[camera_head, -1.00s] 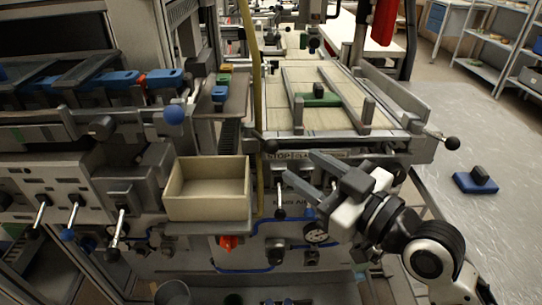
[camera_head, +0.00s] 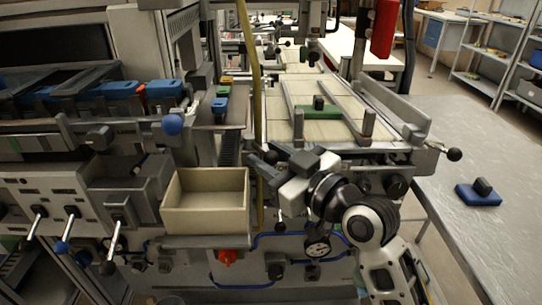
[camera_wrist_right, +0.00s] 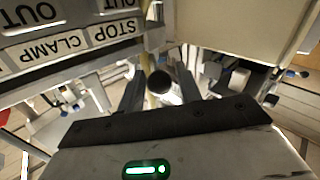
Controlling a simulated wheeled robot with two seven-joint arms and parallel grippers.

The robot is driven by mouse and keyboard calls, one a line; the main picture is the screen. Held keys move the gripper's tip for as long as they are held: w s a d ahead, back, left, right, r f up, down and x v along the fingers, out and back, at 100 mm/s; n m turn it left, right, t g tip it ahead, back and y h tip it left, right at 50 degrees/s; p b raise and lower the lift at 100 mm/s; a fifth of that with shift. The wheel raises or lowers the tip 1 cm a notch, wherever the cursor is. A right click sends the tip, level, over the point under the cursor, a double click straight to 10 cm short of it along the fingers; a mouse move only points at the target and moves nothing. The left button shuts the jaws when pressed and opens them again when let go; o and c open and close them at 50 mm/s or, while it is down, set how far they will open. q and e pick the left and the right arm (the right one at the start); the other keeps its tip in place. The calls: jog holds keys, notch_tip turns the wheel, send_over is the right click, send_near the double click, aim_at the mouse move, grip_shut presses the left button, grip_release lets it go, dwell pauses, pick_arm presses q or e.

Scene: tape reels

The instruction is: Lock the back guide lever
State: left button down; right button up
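My right gripper (camera_head: 258,168) is at the front left corner of the conveyor. In the right wrist view its two dark fingers (camera_wrist_right: 160,98) stand apart, with a round dark knob (camera_wrist_right: 160,80) seen between them; I cannot tell its depth. In the head view a black ball knob (camera_head: 271,157) shows close by the fingertips, partly crowded by the gripper. Another lever with a black ball (camera_head: 453,154) sticks out at the conveyor's right corner. I cannot tell which of these is the back guide lever. My left gripper is not in view.
A beige open box (camera_head: 205,222) stands just left of the gripper. A yellow vertical post (camera_head: 257,100) rises close to the fingers. A STOP and CLAMP label plate (camera_wrist_right: 75,43) shows in the wrist view.

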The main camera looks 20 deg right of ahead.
grip_shut()
jog(key=shift+a+r+m+h+p, duration=0.2)
jog(key=shift+m+h+p, duration=0.3)
jog(key=shift+p, duration=0.5)
jog(key=shift+s+a+f+h+p, duration=0.1)
jog(key=shift+a+h+p, duration=0.05)
jog(key=shift+h+p, duration=0.2)
jog(key=shift+a+f+t+h, duration=0.1)
jog(key=shift+f+t+h, duration=0.05)
jog(key=shift+t+h, duration=0.2)
jog(key=shift+o, duration=1.7)
grip_release()
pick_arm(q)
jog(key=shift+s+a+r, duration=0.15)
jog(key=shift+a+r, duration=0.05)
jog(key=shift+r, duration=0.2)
